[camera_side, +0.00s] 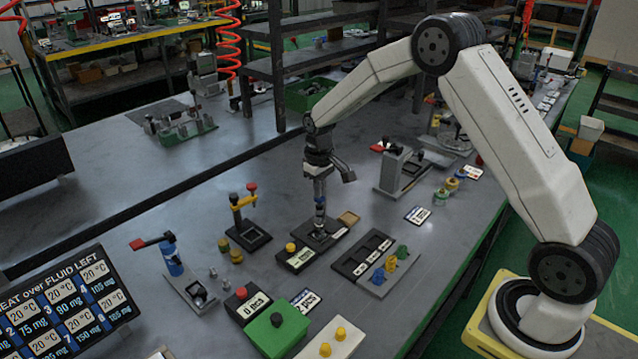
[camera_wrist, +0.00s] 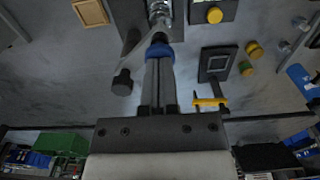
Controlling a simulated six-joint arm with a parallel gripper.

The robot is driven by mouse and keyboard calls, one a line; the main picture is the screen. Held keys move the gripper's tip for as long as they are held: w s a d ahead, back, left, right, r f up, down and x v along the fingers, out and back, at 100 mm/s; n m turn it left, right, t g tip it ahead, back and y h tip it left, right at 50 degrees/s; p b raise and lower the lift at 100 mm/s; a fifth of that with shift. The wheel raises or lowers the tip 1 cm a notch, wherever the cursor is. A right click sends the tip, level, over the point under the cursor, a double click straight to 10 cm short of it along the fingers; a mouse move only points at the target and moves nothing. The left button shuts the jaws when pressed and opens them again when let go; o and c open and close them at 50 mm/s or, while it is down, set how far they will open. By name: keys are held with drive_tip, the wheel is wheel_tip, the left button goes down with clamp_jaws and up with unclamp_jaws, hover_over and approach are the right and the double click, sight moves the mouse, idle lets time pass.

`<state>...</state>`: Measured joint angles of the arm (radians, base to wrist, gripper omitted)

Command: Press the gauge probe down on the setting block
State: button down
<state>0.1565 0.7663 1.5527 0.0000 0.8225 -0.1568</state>
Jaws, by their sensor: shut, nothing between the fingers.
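The gauge probe is an upright silver rod with a blue collar (camera_wrist: 159,50), directly beyond my fingertips in the wrist view. In the wrist view the fingertips (camera_wrist: 158,64) line up with the blue collar. Whether they touch it or stop just above, I cannot tell. The setting block is not clearly distinguishable at the probe's foot, where the rod and fingers crowd the view.
A lever with a black knob (camera_wrist: 122,82) lies beside the probe. A tan tray (camera_side: 348,218) sits close behind. A dark slotted tray (camera_side: 361,256) is to the right, a yellow-and-red clamp fixture (camera_side: 245,215) to the left. A green button box (camera_side: 276,333) stands in front.

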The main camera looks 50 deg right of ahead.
drive_tip(key=shift+f, duration=0.5)
idle(0.8)
drive_tip(key=shift+r, duration=0.1)
drive_tip(key=shift+r, duration=1.5)
drive_tip(key=shift+s+a, duration=0.1)
drive_tip(key=shift+s+a+r, duration=0.3)
drive_tip(key=shift+s, duration=0.15)
drive_tip(key=s+a+r+t, duration=0.1)
drive_tip(key=s+a, duration=0.2)
drive_tip(key=s, duration=0.7)
drive_tip(key=s+a+r+t, duration=0.1)
drive_tip(key=s+a, duration=0.3)
drive_tip(key=s, duration=0.7)
drive_tip(key=shift+s+r+t, duration=0.15)
drive_tip(key=shift+r+t, duration=0.15)
